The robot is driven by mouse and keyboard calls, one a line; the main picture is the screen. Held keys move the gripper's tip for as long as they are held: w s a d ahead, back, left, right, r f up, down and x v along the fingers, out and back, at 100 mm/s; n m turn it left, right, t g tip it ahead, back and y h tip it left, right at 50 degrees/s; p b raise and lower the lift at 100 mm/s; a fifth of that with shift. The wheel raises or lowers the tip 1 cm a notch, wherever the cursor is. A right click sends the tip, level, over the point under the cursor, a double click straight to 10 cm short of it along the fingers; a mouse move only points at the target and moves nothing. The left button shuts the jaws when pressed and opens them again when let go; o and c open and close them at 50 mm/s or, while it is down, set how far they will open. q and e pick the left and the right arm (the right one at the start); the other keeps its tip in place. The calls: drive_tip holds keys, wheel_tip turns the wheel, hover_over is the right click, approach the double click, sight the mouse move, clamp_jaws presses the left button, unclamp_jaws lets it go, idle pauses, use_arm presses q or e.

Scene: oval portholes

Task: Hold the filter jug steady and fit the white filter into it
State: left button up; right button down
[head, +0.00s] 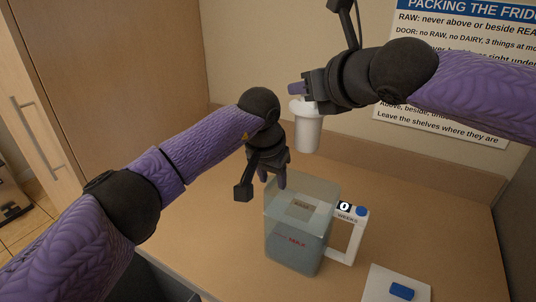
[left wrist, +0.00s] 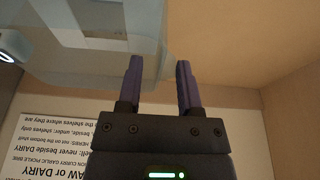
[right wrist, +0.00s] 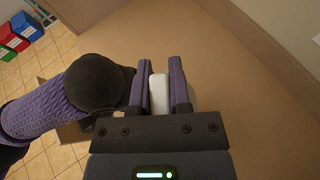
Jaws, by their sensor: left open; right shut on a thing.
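The filter jug (head: 292,245), clear grey-blue with a white handle (head: 346,247) on its right, stands upright on the counter. My left gripper (head: 275,178) is open at the jug's back left rim; in the left wrist view (left wrist: 159,64) its fingers are apart, one overlapping the jug's edge (left wrist: 85,65). I cannot tell whether it touches. My right gripper (head: 302,96) is shut on the top of the white filter (head: 308,132) and holds it roughly upright, above and behind the jug. The filter also shows between the fingers in the right wrist view (right wrist: 160,95).
A dial reading "0 WEEKS" (head: 345,208) sits by the handle top. A white square (head: 383,284) with a blue piece (head: 402,291) lies at the front right. A printed notice (head: 470,60) hangs on the back wall. The counter right of the jug is mostly clear.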

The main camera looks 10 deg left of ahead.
sight(274, 186)
use_arm(q)
drive_tip(key=x, duration=0.3)
drive_tip(key=shift+w+f, duration=0.1)
drive_tip(key=shift+f, duration=0.15)
clamp_jaws()
drive_tip(key=shift+r, duration=0.1)
use_arm(e)
drive_tip(key=shift+f, duration=0.1)
idle(1.0)
wheel_tip(274, 186, down, 2)
drive_tip(key=shift+s+a+f, duration=0.1)
drive_tip(key=shift+f, duration=2.95)
